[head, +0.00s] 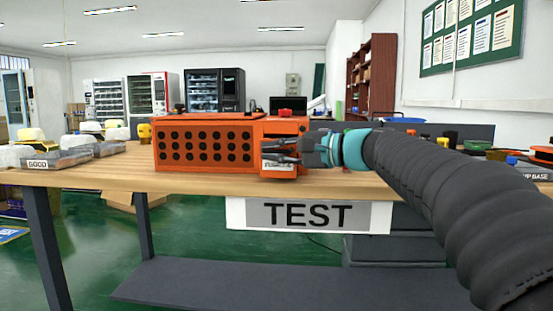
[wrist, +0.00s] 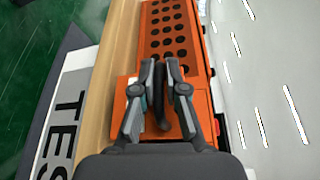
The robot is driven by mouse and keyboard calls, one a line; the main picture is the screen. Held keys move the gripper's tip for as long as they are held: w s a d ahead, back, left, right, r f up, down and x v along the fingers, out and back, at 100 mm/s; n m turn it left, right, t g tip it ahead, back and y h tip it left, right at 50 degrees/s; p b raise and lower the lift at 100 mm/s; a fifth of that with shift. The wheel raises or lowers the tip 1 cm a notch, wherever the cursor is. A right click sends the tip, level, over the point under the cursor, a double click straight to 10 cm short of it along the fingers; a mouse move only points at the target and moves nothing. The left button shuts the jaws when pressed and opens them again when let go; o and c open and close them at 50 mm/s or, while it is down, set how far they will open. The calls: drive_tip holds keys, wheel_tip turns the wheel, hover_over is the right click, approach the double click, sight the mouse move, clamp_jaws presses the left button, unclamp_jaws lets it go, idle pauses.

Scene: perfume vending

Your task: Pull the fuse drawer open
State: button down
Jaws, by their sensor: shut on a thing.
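The orange machine (head: 205,146) stands on the wooden table, with a panel of round dark holes on its front. The fuse drawer (head: 279,170) is at its right end, with a white label partly hidden by my gripper. My gripper (head: 268,152) reaches in from the right, its fingers at the drawer front. In the wrist view my gripper (wrist: 162,68) is shut on a dark upright piece (wrist: 160,95), which looks like the drawer's handle. The orange drawer part (wrist: 122,100) there juts past the holed panel (wrist: 168,40) towards the table edge; how far it is open I cannot tell.
The wooden table (head: 120,178) has a TEST sign (head: 305,215) on its front edge. Clear trays (head: 58,160) labelled GOOD lie at the left. Coloured parts and an orange-rimmed bin (head: 535,165) are at the right. Open floor lies in front.

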drive_tip(key=s+b, duration=0.1)
drive_tip(key=s, duration=0.2)
drive_tip(key=shift+s+f, duration=0.15)
drive_tip(key=shift+s, duration=0.2)
drive_tip(key=c, duration=1.2)
unclamp_jaws()
drive_tip(key=shift+a, duration=0.1)
drive_tip(key=shift+c, duration=0.2)
drive_tip(key=v, duration=1.2)
